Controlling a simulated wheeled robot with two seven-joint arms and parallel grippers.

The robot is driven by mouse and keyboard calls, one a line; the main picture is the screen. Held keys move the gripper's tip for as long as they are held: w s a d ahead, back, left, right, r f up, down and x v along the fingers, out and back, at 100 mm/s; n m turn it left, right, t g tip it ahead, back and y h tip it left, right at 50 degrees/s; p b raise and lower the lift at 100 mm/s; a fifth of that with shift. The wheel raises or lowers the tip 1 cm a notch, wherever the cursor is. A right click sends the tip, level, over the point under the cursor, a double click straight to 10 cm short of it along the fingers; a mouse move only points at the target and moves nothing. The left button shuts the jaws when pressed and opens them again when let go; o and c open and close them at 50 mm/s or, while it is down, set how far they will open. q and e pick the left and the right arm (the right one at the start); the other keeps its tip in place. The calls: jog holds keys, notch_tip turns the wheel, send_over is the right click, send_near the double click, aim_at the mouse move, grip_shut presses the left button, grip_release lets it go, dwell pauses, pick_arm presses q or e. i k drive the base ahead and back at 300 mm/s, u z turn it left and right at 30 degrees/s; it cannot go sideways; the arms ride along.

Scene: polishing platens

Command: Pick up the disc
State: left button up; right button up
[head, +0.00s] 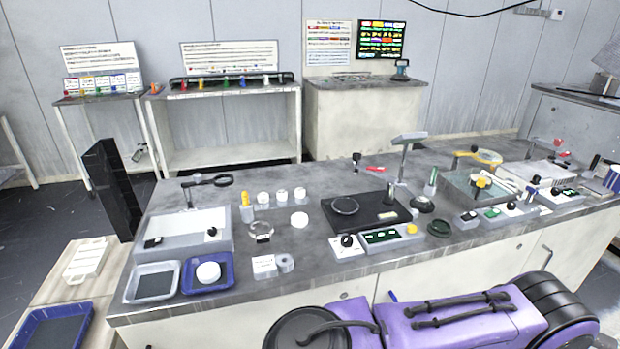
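Several round pieces could be the disc, and I cannot tell which one is meant. A thick white disc (208,272) lies in a blue tray (188,282) at the bench's front left. Another white disc (299,219) lies on the grey bench top near the middle. A dark disc (344,206) with a light rim sits on a black plate (374,220). A dark greenish disc (439,228) lies on the bench to the right of the small control boxes. Neither of my grippers is in view.
A grey tray (152,283) stands beside the blue one. A clear ring (261,230), a grey roll (285,263) and a magnifier (222,181) are nearby. A lamp stand (403,160) rises behind the black plate.

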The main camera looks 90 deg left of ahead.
aim_at(298, 220)
jog(key=k, duration=0.2)
jog(key=u, duration=1.25)
